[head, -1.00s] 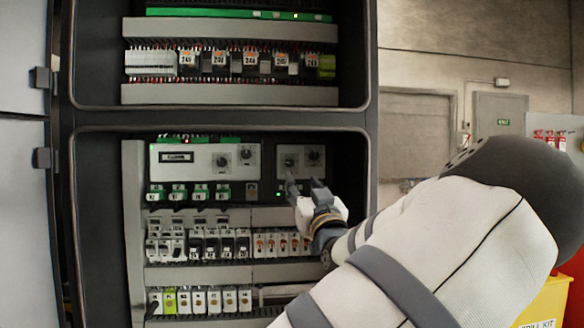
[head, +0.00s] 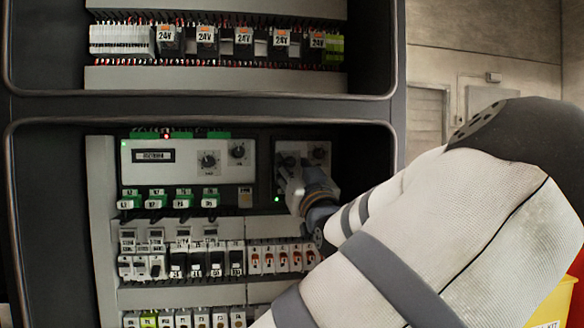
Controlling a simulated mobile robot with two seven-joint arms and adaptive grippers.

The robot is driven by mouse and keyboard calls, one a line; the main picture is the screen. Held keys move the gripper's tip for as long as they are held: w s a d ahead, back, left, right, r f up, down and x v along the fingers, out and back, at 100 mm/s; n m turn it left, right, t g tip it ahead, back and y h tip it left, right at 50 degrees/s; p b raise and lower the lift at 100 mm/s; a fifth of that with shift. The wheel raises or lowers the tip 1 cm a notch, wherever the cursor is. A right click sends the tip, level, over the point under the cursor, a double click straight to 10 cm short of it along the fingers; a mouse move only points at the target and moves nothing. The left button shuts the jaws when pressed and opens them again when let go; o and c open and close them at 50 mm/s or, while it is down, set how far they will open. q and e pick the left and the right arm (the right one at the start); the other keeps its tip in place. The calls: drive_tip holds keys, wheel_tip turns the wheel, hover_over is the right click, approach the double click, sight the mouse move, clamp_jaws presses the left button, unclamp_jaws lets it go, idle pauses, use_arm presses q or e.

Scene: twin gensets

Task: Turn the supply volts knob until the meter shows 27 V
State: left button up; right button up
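A grey control unit (head: 245,174) in the lower cabinet bay carries a dark meter window (head: 154,155); its digits are too small to read. It has two black knobs, one lower (head: 208,160) and one upper right (head: 237,150). A smaller grey panel (head: 305,148) to its right has two more knobs, the left mostly behind my fingers and the right (head: 319,153) clear. The knob labels are unreadable.
Green terminal plugs (head: 170,198) and rows of breakers (head: 205,259) sit below the unit. Above, a frame bar (head: 200,106) separates the upper bay with 24V modules (head: 244,41). The bay's right frame edge (head: 396,140) is close to my arm.

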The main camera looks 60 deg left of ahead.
use_arm(q)
drive_tip(key=shift+d+r, duration=0.1)
drive_tip(key=shift+d, duration=0.1)
clamp_jaws()
drive_tip(key=shift+s+m, duration=0.1)
drive_tip(key=shift+m, duration=0.4)
drive_tip(key=m+t, duration=0.2)
drive_tip(key=m, duration=0.1)
drive_tip(key=m+t, duration=0.2)
drive_tip(key=m, duration=0.1)
drive_tip(key=shift+s+m+h, duration=0.2)
drive_tip(key=shift+m+h, duration=0.1)
drive_tip(key=shift+h, duration=0.1)
drive_tip(key=shift+s+a+m+t+h, duration=0.1)
drive_tip(key=shift+m+t+h, duration=0.2)
drive_tip(key=shift+m+t, duration=0.7)
drive_tip(key=shift+m+t+h, duration=0.3)
drive_tip(key=shift+m, duration=1.4)
unclamp_jaws()
